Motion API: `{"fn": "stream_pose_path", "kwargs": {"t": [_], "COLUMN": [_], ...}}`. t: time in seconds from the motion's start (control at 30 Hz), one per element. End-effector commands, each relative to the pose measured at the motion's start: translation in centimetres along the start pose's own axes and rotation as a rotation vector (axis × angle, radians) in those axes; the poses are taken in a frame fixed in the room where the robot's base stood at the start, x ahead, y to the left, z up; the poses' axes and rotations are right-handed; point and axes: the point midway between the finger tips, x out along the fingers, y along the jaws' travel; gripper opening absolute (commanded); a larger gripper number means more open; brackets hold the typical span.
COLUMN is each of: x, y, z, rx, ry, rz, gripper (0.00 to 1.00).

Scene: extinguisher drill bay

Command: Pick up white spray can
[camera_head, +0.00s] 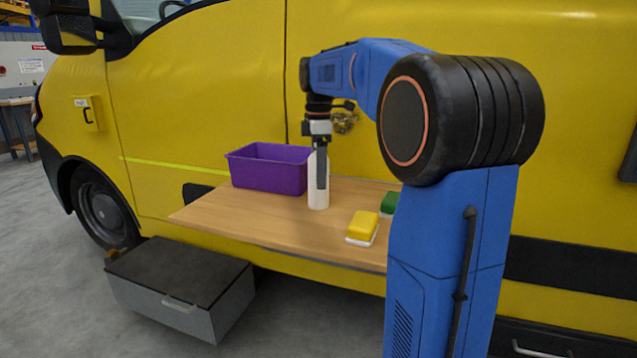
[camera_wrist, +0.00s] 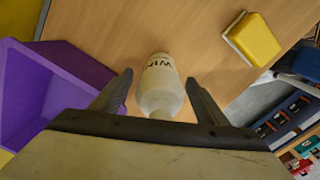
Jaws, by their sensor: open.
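The white spray can (camera_head: 318,195) stands upright on the wooden table, beside the purple bin. My gripper (camera_head: 321,186) points down at it from above, and a dark finger covers part of the can in the head view. In the wrist view the white can (camera_wrist: 160,85) with dark lettering lies between the two fingers of my gripper (camera_wrist: 158,82). The fingers are open, with a gap visible on each side of the can.
A purple bin (camera_head: 268,171) stands left of the can. A yellow sponge-like block (camera_head: 363,226) and a green one (camera_head: 390,203) are to the right on the wooden table (camera_head: 232,216). A yellow van (camera_head: 210,80) stands behind. A grey box (camera_head: 180,284) is below.

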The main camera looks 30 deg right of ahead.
Motion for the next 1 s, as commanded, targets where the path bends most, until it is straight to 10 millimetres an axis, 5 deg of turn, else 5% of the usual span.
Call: {"fn": "stream_pose_path", "kwargs": {"t": [0.27, 0.5, 1.0], "x": [0.2, 0.1, -1.7], "y": [0.0, 0.0, 0.0], "z": [0.0, 0.0, 0.0], "rx": [0.000, 0.000, 0.000], "ry": [0.000, 0.000, 0.000], "rz": [0.000, 0.001, 0.002], "gripper": [0.66, 0.14, 0.14]}}
